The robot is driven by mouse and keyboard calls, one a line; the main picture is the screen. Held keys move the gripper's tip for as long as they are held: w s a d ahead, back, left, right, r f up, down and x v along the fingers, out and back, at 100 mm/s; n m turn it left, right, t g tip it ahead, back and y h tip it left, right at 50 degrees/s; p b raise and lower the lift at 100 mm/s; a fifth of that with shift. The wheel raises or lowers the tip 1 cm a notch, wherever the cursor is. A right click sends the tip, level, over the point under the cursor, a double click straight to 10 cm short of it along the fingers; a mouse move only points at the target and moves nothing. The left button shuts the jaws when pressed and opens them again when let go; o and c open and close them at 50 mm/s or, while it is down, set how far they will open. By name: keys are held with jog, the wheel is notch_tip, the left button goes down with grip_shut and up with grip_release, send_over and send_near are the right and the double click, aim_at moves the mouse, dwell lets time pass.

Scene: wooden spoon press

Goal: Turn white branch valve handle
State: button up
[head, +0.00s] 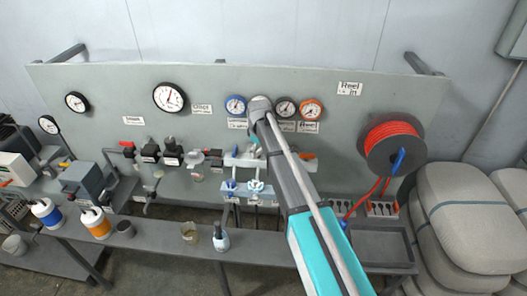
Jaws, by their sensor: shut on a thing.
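A pale manifold (245,160) with valve handles is fixed low on the middle of the grey panel. Two blue-and-white valve handles (255,187) show on its lower row, left of my forearm. My arm reaches in from the bottom right, and its wrist covers part of the panel. My gripper (253,142) is at the manifold's upper part, mostly hidden behind my arm. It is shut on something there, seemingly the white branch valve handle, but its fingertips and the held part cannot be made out.
Several dial gauges (169,97) line the panel. A red hose reel (391,146) hangs at the right. Black and red fittings (150,152) are left of the manifold. A narrow bench (150,236) in front holds bottles and cups. Grey sacks (455,215) are stacked at the right.

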jog(key=m, duration=0.6)
jog(key=shift+w+a+m, duration=0.15)
jog(key=shift+a+m, duration=0.1)
jog(key=shift+m, duration=0.05)
jog(key=m, duration=0.5)
jog(key=shift+m, duration=0.4)
jog(key=shift+d, duration=0.1)
jog(key=o, duration=0.8)
